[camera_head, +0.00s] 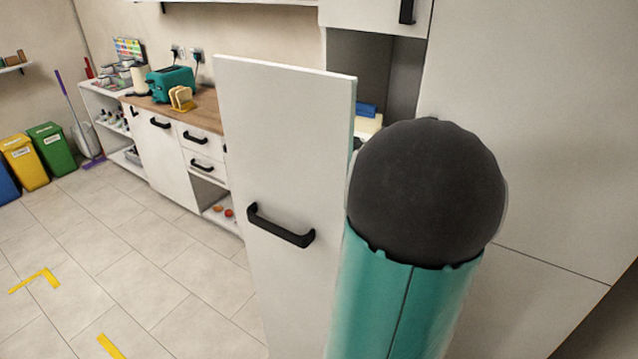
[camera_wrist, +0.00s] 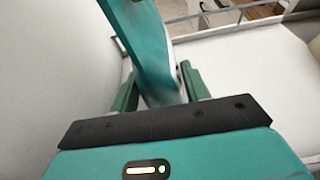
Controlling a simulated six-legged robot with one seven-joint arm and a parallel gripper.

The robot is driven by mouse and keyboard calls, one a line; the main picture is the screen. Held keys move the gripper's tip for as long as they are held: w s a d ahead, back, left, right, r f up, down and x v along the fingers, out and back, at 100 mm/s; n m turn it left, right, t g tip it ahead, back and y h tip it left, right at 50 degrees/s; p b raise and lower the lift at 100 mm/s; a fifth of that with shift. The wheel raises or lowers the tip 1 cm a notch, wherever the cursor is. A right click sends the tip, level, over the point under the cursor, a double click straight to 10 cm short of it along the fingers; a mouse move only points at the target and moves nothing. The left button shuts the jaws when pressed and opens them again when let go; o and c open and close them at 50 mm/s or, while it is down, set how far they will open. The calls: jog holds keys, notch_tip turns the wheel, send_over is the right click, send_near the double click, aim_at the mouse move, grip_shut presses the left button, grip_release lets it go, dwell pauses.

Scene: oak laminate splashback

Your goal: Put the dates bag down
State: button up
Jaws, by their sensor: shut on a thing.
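In the wrist view, my gripper (camera_wrist: 159,78) has its two green fingers on either side of a teal packet (camera_wrist: 143,42), which I take to be the dates bag. The packet rises from between the fingers toward the top of the view, and its lower end looks pale. Its label cannot be read, and its top runs out of the picture. In the head view my own arm covers the gripper and the bag. A tall white cabinet door (camera_head: 284,180) with a black handle (camera_head: 281,226) stands open left of my arm.
Behind the door, a blue thing (camera_head: 366,109) and a pale thing (camera_head: 367,127) show in the cabinet opening. A wooden counter (camera_head: 204,112) with a teal toaster (camera_head: 171,83) stands further left. Pale surfaces surround the gripper closely.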

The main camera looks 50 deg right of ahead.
jog(key=shift+f, duration=0.55)
jog(key=o, duration=1.3)
jog(key=shift+f, duration=0.1)
jog(key=shift+c, duration=0.2)
jog(key=shift+o, duration=0.2)
jog(key=shift+a+f, duration=0.1)
jog(key=shift+r, duration=0.3)
jog(key=v, duration=1.2)
jog(key=shift+r, duration=0.5)
